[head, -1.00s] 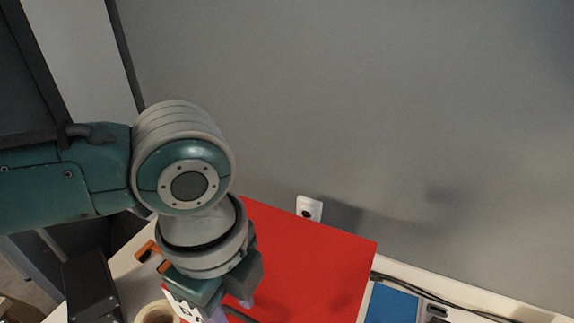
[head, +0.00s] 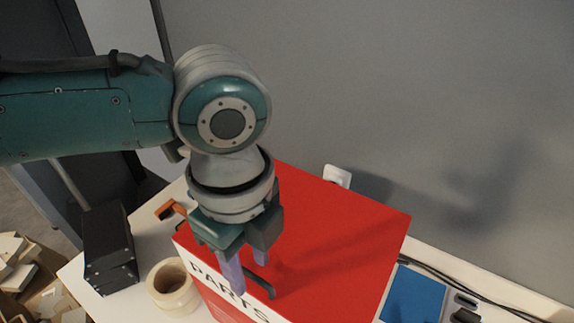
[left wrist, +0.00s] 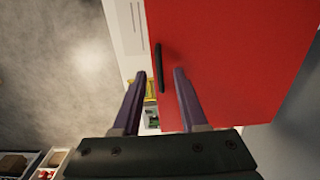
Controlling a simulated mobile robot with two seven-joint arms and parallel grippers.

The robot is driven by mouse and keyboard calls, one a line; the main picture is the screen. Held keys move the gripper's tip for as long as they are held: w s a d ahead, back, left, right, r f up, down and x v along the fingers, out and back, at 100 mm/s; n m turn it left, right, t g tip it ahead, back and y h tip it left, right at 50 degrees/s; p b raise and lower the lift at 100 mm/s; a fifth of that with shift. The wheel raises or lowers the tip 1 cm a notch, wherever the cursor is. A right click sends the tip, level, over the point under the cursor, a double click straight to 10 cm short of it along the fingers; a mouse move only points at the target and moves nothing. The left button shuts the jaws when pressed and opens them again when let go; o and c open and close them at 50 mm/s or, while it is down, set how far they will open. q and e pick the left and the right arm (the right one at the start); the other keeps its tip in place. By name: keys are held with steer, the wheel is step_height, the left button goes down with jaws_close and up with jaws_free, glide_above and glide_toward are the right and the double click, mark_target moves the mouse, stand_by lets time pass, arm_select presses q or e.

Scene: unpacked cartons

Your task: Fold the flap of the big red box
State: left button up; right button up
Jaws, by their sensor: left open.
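The big red box (head: 330,235) stands on the white table, with its flat red top facing up and a white strip lettered "PARTS" (head: 238,290) along its front. A black handle (head: 263,287) sits at the top's front edge; it also shows in the left wrist view (left wrist: 158,66). My left gripper (head: 250,277) points down at this edge with purple fingers apart. In the left wrist view its fingertips (left wrist: 159,73) appear on either side of the handle's line; I cannot tell whether they touch it. My right gripper is out of view.
A tape roll (head: 172,287) and a black box (head: 110,248) stand left of the red box. A blue flat item (head: 413,296) and cables lie to its right. A grey wall (head: 440,120) with a white socket (head: 337,176) rises close behind.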

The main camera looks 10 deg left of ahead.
arm_select(q)
steer(key=shift+f+b, duration=0.7)
steer(key=shift+f, duration=0.55)
jaws_close()
